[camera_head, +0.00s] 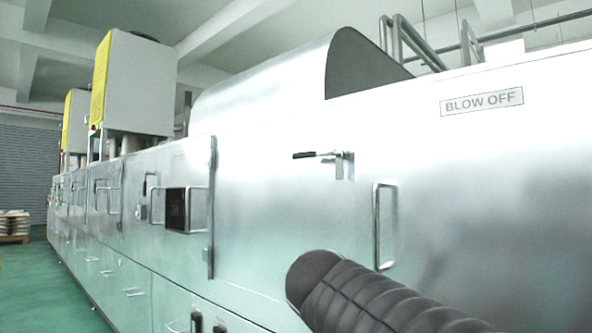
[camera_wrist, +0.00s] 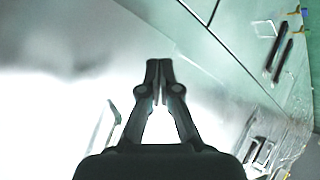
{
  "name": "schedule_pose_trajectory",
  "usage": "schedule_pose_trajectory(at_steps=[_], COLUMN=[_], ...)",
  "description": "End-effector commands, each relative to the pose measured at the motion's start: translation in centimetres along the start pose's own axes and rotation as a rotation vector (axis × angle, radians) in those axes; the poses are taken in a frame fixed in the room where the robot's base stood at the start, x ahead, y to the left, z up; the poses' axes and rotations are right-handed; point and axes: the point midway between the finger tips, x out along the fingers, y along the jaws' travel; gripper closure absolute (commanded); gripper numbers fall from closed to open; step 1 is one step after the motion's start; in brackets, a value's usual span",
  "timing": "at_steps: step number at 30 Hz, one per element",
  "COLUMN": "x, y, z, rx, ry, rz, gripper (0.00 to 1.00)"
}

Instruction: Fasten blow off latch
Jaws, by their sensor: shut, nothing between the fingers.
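The latch (camera_head: 341,163) is a small metal fitting on the silver machine wall, left of and below the "BLOW OFF" label (camera_head: 481,101). Its lever lies about horizontal, with the black grip (camera_head: 305,155) pointing left. A vertical metal bar handle (camera_head: 384,225) is to the right of and below the latch. My gripper (camera_wrist: 159,65) is shut and empty in the wrist view, with pale, overexposed metal behind it. The head view does not show my fingers. I cannot make out the latch in the wrist view.
My dark ribbed arm crosses the lower right of the head view. A long row of silver panels (camera_head: 185,170) with handles and a dark window (camera_head: 176,209) runs away to the left. Green floor (camera_head: 40,285) is clear at the left. Two dark handles (camera_wrist: 278,50) show in the wrist view.

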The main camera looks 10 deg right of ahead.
Motion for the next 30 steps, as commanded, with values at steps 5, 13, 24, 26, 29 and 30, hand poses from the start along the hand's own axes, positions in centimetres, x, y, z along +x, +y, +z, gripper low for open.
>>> schedule_pose_trajectory(at_steps=[5,13,24,26,29,30], x=[-1.2,-7.3,-15.2,-15.6,-15.8,-15.8], y=[1.0,0.3,-1.9,-2.0,-2.0,-2.0], z=[-12.5,-27.5,-34.4,-34.6,-34.6,-34.6], rx=[0.073,0.272,0.474,0.481,0.486,0.486], ry=[0.225,0.64,1.017,1.033,1.041,1.041], rz=[0.207,0.46,0.602,0.607,0.609,0.609], gripper=[1.0,1.0,1.0,1.0,1.0,1.0])
